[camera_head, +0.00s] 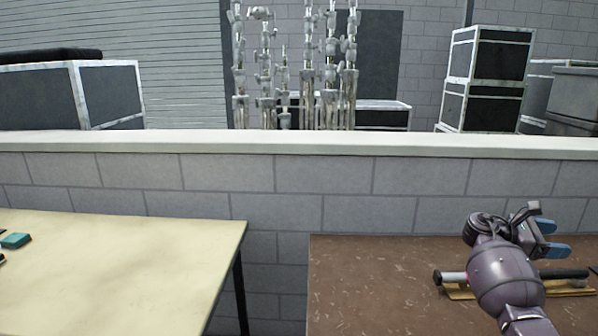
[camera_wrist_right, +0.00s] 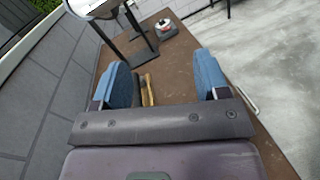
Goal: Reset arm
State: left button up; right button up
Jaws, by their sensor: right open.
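My right gripper (camera_head: 557,239) is over the right part of the brown table in the head view, with its blue fingers pointing right. In the right wrist view the two blue fingers (camera_wrist_right: 163,82) stand wide apart with nothing held between them. Below the gripper a flat yellowish wooden piece (camera_head: 460,294) lies on the brown table, and a dark-ended bar (camera_head: 565,273) shows beside it, partly hidden by my right arm. A yellowish piece (camera_wrist_right: 147,92) shows between the fingers in the wrist view. My left gripper is in neither view.
The brown table (camera_head: 370,290) is bare on its left. A cream table (camera_head: 120,260) with a teal block (camera_head: 16,240) stands left, across a gap. A low block wall (camera_head: 300,180) runs behind. The wrist view shows a black stand (camera_wrist_right: 137,47) and a red-and-white object (camera_wrist_right: 166,28).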

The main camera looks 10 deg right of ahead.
jog(key=s+d+r+m+g, duration=0.3)
jog(key=s+d+r, duration=0.25)
jog(key=r, duration=0.45)
jog(key=s+d+r+m+g, duration=0.3)
jog(key=s+d+r, duration=0.3)
jog(key=r, duration=0.5)
jog(key=w+a+f+n+t+h, duration=0.1)
jog(key=w+f+n+t+h, duration=0.15)
jog(key=f+n+t, duration=0.45)
jog(key=w+a+f+n+t+h, duration=0.15)
jog(key=w+f+t, duration=0.25)
jog(key=f+t, duration=0.65)
jog(key=s+a+f+n+t+y, duration=0.1)
jog(key=a+f+t+y, duration=0.25)
jog(key=f, duration=0.45)
jog(key=s+a+f+n+t+y, duration=0.1)
jog(key=a+f+n+t+y, duration=0.15)
jog(key=a+f+y, duration=0.4)
jog(key=s+a+f+m+y, duration=0.6)
jog(key=s+a+f+y, duration=0.4)
jog(key=s+a+f, duration=0.9)
jog(key=w+a+f+m, duration=0.1)
jog(key=a+m, duration=0.3)
jog(key=a, duration=0.6)
jog(key=w+a+f+m+t, duration=0.1)
jog(key=a+m, duration=0.4)
jog(key=a, duration=0.5)
jog(key=shift+a+f, duration=0.15)
jog(key=shift+f, duration=0.15)
